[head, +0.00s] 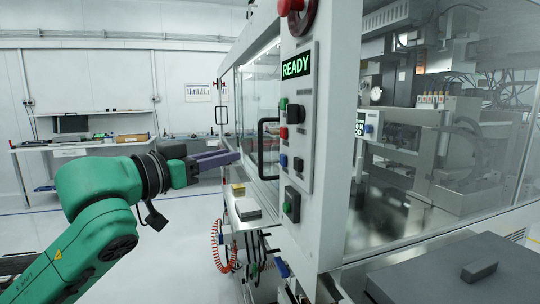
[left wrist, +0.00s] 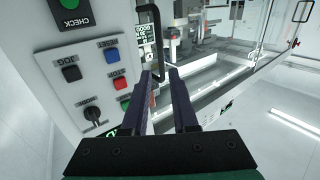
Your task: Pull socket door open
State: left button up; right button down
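The door with a large clear window (head: 247,100) is on the left front side of the white machine and looks shut. Its black bar handle (head: 262,150) stands upright beside the button panel. In the left wrist view the handle (left wrist: 156,30) rises from near the left fingertip. My left gripper (head: 238,156) points at the handle from the left, apparently just short of it. In the left wrist view the fingers (left wrist: 163,76) are apart with nothing clamped between them. I cannot tell whether a fingertip touches the handle. My right gripper is not in view.
The control panel (head: 297,115) with a READY display and red, green and blue buttons is right beside the handle. A small ledge (head: 246,211) and a coiled red hose (head: 222,248) are below. A workbench (head: 85,145) stands at the back left.

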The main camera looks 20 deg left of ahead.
pick_arm(q)
jog(key=p+x, duration=0.6)
jog(key=x, duration=0.8)
jog(key=shift+w+p, duration=0.3)
jog(key=shift+w, duration=0.1)
jog(key=shift+s, duration=0.1)
grip_shut()
jog(key=shift+f, duration=0.1)
